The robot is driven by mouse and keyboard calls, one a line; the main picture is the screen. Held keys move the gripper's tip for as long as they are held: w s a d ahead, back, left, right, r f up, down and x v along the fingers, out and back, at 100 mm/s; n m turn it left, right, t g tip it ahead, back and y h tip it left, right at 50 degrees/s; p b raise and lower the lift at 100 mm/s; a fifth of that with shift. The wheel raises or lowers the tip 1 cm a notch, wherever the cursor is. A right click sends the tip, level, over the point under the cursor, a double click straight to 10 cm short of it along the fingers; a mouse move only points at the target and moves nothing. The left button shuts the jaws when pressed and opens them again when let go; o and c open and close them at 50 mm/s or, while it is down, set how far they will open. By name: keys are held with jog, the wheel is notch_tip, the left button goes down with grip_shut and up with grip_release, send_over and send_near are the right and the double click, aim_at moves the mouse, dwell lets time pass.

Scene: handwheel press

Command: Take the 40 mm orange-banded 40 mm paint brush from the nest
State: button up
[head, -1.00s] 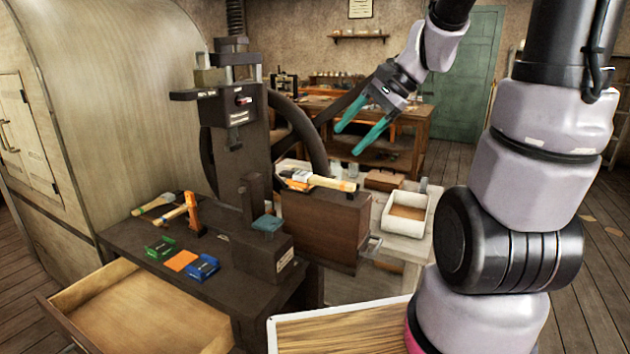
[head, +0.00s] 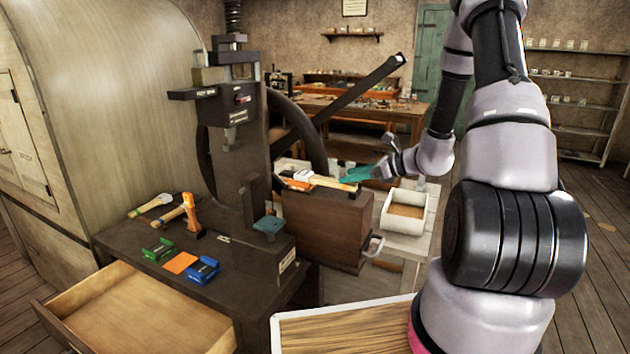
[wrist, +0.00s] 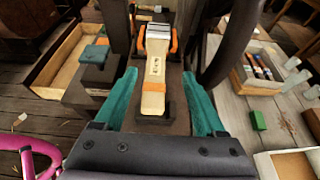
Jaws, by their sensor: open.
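The paint brush (head: 330,181) lies flat on top of a brown wooden block (head: 318,222), with a pale wooden handle and an orange band. In the wrist view the brush (wrist: 154,70) points its handle toward me and its ferrule and bristle end away. The orange nest supports (wrist: 174,42) flank its far part. My gripper (head: 357,174) is at the handle end in the head view, its teal fingers partly behind the brush. In the wrist view my gripper (wrist: 160,75) is open, one finger on each side of the handle, with gaps between.
The dark press (head: 237,115) with its handwheel stands left of the block. A white tray (head: 405,213) sits at right. An open drawer (head: 135,310) juts out at lower left. Other brushes (head: 150,205) and green, orange and blue pieces (head: 203,269) lie on the bench.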

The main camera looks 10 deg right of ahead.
aim_at(328, 179)
jog(key=x, duration=0.7)
jog(key=shift+s+a+r, duration=0.1)
jog(key=shift+a, duration=0.25)
grip_shut()
